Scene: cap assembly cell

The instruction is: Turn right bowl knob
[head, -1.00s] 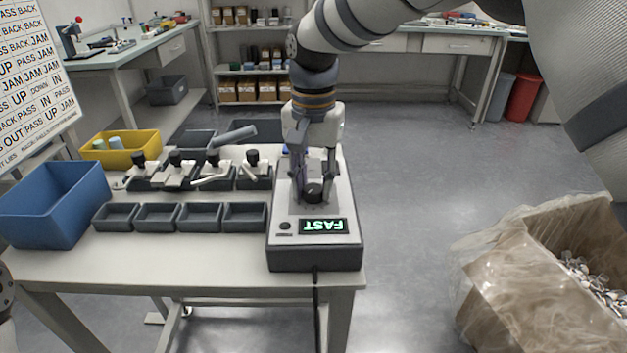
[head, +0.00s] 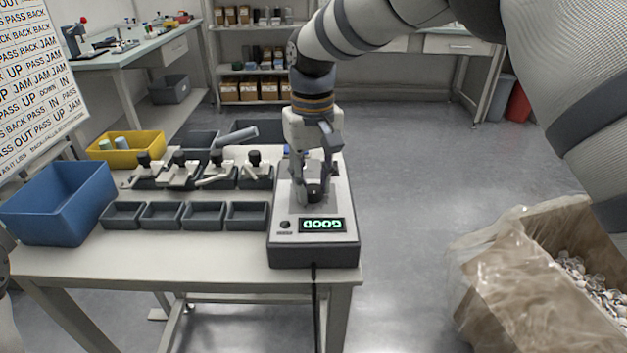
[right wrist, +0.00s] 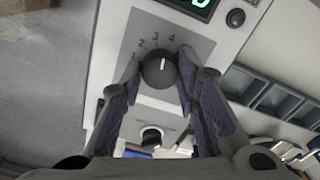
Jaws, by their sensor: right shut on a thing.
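The control box (head: 341,250) stands at the right end of the table; its lit display (head: 322,225) reads GOOD, upside down in the head view. Its black round knob (right wrist: 160,70) has a white pointer line, aimed at the numbers near 3 and 4; I cannot tell exactly which. My right gripper (head: 313,190) comes down from above and is shut on the knob. In the right wrist view the purple-padded fingers (right wrist: 158,77) lie on both sides of it. The gripper mostly hides the knob in the head view.
A small dark button (head: 285,224) sits beside the display. Several grey trays (head: 203,228) and clamp-like fixtures lie left of the box. A blue bin (head: 50,215) and yellow bin (head: 100,154) stand further left. A lined carton (head: 500,290) stands on the floor at right.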

